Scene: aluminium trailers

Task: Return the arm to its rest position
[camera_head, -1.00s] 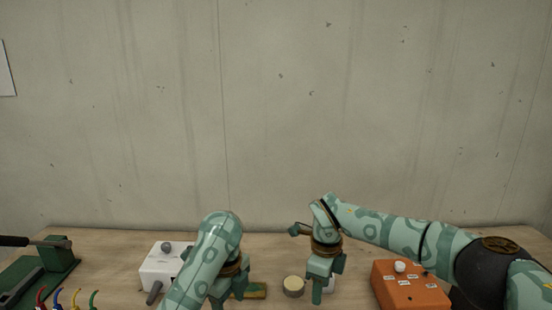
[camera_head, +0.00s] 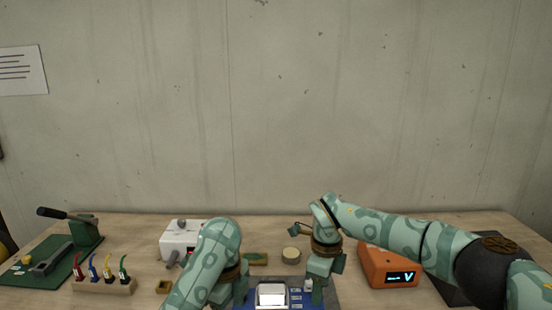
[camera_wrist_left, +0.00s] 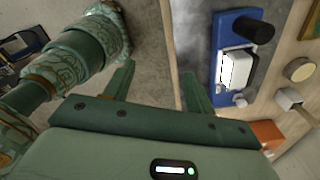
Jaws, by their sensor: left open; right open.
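My left gripper (camera_head: 240,288) is partly hidden behind its own forearm in the head view. In the left wrist view its two fingers (camera_wrist_left: 158,88) stand apart with nothing between them. My right gripper (camera_head: 315,285) points down at the front of the table, by the right end of a blue device (camera_head: 296,299) with a white block on it. It is open, and I see nothing held in it. The blue device also shows in the left wrist view (camera_wrist_left: 224,47), to the right of the left fingers. Both arms are bent over the table's front part.
An orange box (camera_head: 388,268) with a lit display sits right, partly behind my right arm. A white box (camera_head: 178,241), a round tin (camera_head: 291,255) and a green-yellow pad (camera_head: 257,259) lie behind the grippers. A holder (camera_head: 105,288) with coloured pieces and a green mat (camera_head: 45,250) are left.

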